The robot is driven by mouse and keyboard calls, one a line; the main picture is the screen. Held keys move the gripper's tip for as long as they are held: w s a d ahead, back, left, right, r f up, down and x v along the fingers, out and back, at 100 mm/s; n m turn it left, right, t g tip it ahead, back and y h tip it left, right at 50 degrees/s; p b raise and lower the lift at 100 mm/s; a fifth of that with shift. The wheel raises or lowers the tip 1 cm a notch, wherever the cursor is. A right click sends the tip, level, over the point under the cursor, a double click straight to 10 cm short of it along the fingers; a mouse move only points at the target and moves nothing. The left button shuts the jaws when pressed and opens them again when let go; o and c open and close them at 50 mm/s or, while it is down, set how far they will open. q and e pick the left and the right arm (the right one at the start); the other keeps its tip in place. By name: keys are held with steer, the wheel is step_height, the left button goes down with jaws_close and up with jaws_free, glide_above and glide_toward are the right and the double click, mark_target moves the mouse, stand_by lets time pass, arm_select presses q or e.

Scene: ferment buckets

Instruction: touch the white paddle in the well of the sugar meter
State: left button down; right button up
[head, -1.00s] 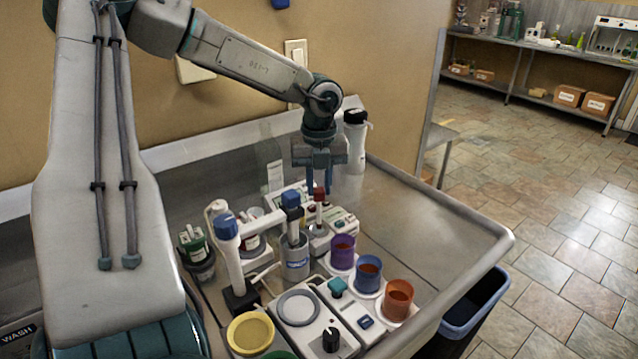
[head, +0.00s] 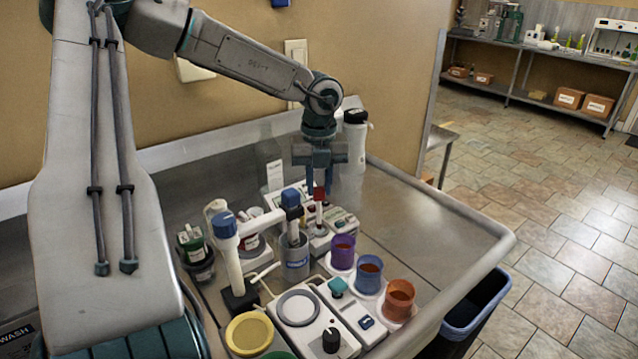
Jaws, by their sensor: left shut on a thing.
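My left gripper (head: 319,185) points straight down over the bench, its fingers on either side of a small red-topped piece (head: 319,194), shut on it. Below the red top is a pale stem over a dark round spot on a white instrument. This white instrument (head: 345,221), with small buttons, stands behind the purple cup and looks like the sugar meter. I cannot clearly make out a separate white paddle; the well is small and partly hidden. My right gripper is not in view.
A blue-capped white arm (head: 229,262) reaches over a grey cylinder (head: 295,262) left of the gripper. Purple (head: 343,250), blue (head: 368,273) and orange (head: 399,298) cups stand in front. A white bottle (head: 356,140) stands behind. The bench's right side is clear.

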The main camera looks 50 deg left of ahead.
arm_select(q)
steer(key=shift+f+b, duration=0.5)
steer(key=shift+b, duration=0.15)
stand_by(0.6)
steer(key=shift+r, duration=0.15)
stand_by(0.4)
steer(key=shift+r+p, duration=0.85)
steer(key=shift+r, duration=2.05)
